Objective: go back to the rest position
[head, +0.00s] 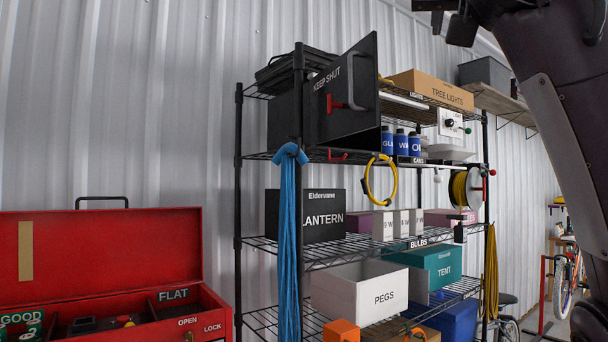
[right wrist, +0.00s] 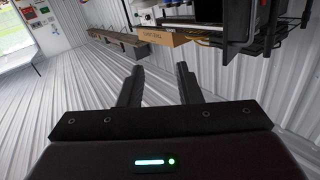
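My right arm rises along the right side of the head view, in front of the shelving. A dark end part of it reaches the top edge, where the picture cuts it off. In the right wrist view my right gripper (right wrist: 159,84) has its two fingers apart, with only corrugated wall seen between them. It is open and empty. My left arm and gripper are not in the head view.
A black wire shelving unit (head: 239,180) holds several boxes and cans. A black "KEEP SHUT" door (head: 345,85) stands swung open on it. A red toolbox (head: 100,250) is open at left. A wall shelf (head: 500,103) and a bicycle (head: 565,285) are at right.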

